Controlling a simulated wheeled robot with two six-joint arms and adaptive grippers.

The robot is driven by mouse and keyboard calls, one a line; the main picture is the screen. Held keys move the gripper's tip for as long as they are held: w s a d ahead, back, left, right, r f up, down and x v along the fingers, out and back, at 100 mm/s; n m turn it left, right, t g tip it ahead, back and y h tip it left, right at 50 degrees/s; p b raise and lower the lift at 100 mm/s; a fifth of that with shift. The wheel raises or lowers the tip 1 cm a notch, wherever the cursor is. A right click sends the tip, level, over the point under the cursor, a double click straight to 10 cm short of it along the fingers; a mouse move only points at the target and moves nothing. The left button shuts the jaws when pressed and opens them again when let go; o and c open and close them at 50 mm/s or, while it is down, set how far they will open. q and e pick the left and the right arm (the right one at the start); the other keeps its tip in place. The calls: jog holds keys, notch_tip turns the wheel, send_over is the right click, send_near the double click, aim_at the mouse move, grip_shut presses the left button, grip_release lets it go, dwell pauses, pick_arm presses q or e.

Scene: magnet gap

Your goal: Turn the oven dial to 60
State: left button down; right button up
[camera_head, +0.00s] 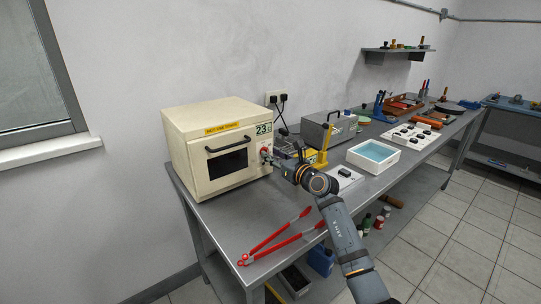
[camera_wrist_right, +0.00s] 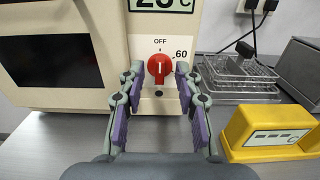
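The cream oven (camera_head: 182,125) stands at the near left end of the bench, its door shut. Its display (camera_head: 263,128) reads 23 °C. The red dial (camera_wrist_right: 159,66) is on a white plate on the oven's right front, below the display. Its white mark is upright, toward OFF; 60 is printed to the upper right. My right gripper (camera_wrist_right: 158,74) is open in front of the dial, one purple-padded finger on each side, with visible gaps to it. In the head view the right gripper (camera_head: 275,160) hides part of the dial area. My left gripper is not in view.
Red tongs (camera_head: 272,245) lie on the bench before the oven. A wire basket (camera_wrist_right: 238,75) and a yellow meter (camera_wrist_right: 270,130) stand right of the oven. A white tray with blue liquid (camera_head: 373,152) is farther along.

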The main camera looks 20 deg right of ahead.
jog(key=shift+w+a, duration=0.2)
jog(key=shift+w, duration=0.2)
jog(key=shift+w+a, duration=0.1)
jog(key=shift+w, duration=0.2)
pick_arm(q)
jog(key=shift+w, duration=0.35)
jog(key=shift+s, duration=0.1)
pick_arm(e)
grip_shut()
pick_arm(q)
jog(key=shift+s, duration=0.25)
